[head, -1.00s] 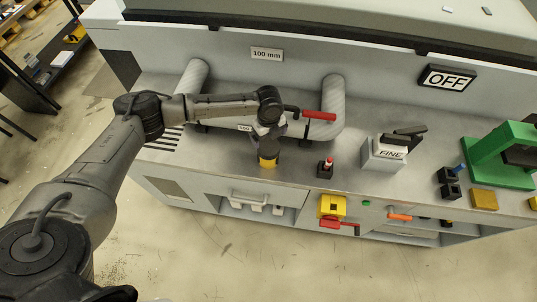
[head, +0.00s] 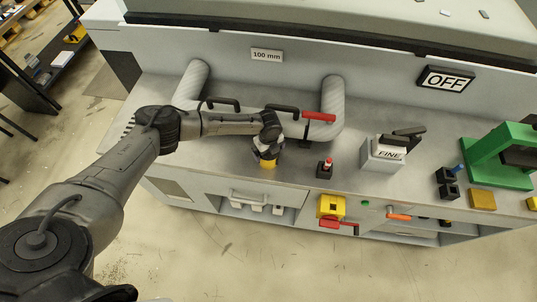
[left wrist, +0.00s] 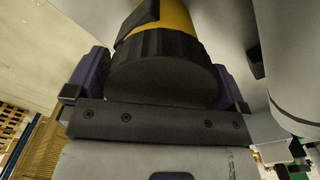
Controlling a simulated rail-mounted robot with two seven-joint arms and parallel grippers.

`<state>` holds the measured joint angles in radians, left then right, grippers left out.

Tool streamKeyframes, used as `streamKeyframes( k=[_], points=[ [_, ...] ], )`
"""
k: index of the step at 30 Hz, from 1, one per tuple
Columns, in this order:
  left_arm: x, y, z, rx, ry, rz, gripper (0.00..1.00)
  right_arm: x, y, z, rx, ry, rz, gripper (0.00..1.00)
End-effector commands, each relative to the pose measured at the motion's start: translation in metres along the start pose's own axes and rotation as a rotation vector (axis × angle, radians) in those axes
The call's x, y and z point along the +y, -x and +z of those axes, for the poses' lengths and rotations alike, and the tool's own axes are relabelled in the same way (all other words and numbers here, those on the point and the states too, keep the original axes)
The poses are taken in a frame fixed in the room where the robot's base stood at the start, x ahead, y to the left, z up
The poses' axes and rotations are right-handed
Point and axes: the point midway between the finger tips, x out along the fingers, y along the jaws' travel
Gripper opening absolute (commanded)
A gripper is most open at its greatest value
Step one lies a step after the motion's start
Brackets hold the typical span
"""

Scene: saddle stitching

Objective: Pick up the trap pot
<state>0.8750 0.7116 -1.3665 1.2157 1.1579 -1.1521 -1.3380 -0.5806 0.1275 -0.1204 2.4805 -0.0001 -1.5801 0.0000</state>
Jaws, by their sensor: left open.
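The trap pot, as I take it, is a yellow pot with a black ribbed cap. It stands near the front edge of the counter in the head view (head: 267,162), with its upper part hidden by my left gripper (head: 266,147). In the left wrist view its black cap (left wrist: 165,70) fills the space between the purple fingers of my left gripper (left wrist: 162,85), and a yellow part shows beyond it. The fingers are open, one on each side of the cap. I cannot tell whether they touch it. My right gripper is not in view.
A pale curved pipe (head: 333,98) and a red-ended lever (head: 319,117) stand behind and right of the pot. A small black block with a red top (head: 325,167) is close on its right. The FINE box (head: 384,152) is farther right.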

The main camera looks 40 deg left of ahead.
Motion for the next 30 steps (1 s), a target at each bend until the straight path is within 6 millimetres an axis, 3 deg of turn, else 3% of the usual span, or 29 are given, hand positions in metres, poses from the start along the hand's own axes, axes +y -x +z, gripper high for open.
streamKeyframes(
  k=[7,20,30],
  points=[
    [0.0,-0.0008,0.0002,0.0,0.0,0.0,0.99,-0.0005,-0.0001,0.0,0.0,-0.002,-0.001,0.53],
    [-0.0001,-0.0003,0.0004,0.0,0.001,0.0,0.58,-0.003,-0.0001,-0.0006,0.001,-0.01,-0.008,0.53],
    [-0.0009,0.0089,0.0013,0.0,0.001,-0.002,0.58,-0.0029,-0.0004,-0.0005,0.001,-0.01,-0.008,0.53]
  ],
)
